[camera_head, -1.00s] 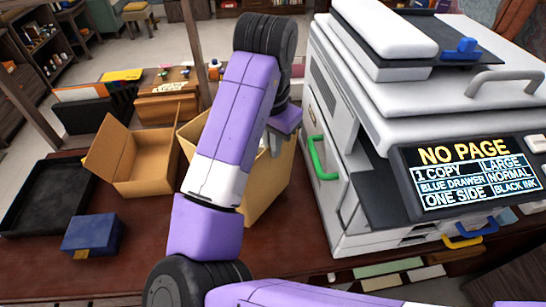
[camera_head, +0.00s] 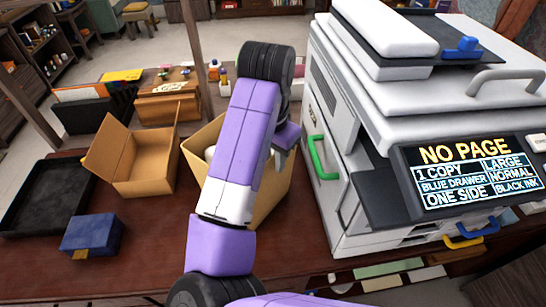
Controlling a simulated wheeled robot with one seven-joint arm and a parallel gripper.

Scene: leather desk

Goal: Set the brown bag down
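The brown bag (camera_head: 268,190) is a tan, open-topped paper-like container in the middle of the desk, left of the copier. My arm crosses in front of it and hides much of its front and opening. A pale rounded thing (camera_head: 210,153) shows just inside its left rim. My gripper (camera_head: 279,155) points down at the bag's upper right side, near the rim. Its fingers are small and partly hidden, so I cannot tell whether they are closed on the rim. The bag looks upright; its base is partly hidden, so contact with the desk is unclear.
A large white copier (camera_head: 345,200) with a green handle stands close on the right. An open cardboard box (camera_head: 145,165) is to the left. A blue box (camera_head: 92,235) and black tray (camera_head: 45,195) are farther left. Bare desk (camera_head: 145,235) shows at front left.

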